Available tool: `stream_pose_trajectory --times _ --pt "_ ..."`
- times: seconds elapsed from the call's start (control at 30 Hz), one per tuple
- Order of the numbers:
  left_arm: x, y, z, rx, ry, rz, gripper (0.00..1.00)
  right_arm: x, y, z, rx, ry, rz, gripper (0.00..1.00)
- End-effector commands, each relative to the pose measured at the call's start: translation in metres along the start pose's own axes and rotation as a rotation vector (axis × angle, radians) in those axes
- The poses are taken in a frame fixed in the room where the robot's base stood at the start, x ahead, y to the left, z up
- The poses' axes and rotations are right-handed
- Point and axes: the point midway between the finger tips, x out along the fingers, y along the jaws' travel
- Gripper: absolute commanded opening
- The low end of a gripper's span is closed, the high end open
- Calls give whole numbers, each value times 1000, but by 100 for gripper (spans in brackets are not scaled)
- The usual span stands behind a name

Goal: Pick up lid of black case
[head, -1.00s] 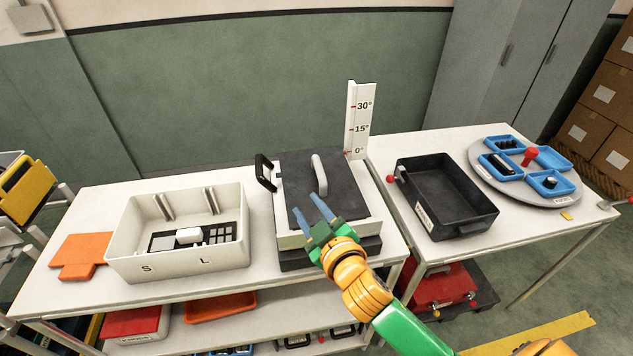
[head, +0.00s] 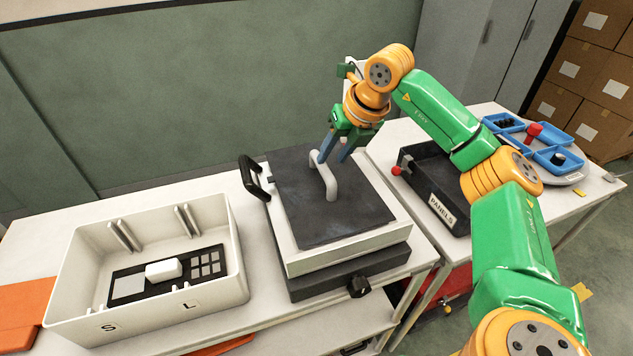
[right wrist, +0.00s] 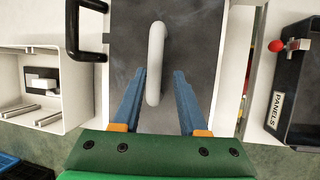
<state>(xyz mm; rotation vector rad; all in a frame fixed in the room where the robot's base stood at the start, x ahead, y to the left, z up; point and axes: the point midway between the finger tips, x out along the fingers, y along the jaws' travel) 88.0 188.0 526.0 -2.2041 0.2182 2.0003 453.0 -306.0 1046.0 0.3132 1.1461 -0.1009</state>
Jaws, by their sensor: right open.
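The black case (head: 348,277) stands on the table, with a white band above its dark base. Its dark flat lid (head: 345,218) lies closed on top and carries a light grey arched handle (head: 329,181). The lid also shows in the right wrist view (right wrist: 192,50), with the handle (right wrist: 155,62) running between the fingers. My right gripper (head: 332,162) is open, its blue fingertips at the upper end of the handle. In the right wrist view the fingers (right wrist: 158,100) stand on either side of the handle, apart from it. My left gripper is out of view.
A white bin (head: 75,290) marked S and L stands left of the case. A black side handle (head: 254,177) sticks up at the case's left. A black tray labelled PANELS (head: 437,200) and blue trays (head: 560,158) are on the right table.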

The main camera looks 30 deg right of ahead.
Motion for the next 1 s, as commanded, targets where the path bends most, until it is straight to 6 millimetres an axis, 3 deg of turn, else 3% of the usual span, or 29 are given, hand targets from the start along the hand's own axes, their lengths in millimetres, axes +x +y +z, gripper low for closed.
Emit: stream_pose_trajectory --times 0.17,0.3,0.53,0.7,1.0 --pt "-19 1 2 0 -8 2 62 29 5 1 -6 7 2 42" --pt "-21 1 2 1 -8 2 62 53 6 1 -7 2 5 42" --pt "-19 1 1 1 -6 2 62 57 5 1 -8 0 7 42" --pt "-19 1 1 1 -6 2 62 57 6 1 -8 0 7 0" --pt "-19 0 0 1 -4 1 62 57 6 0 -8 0 8 0"
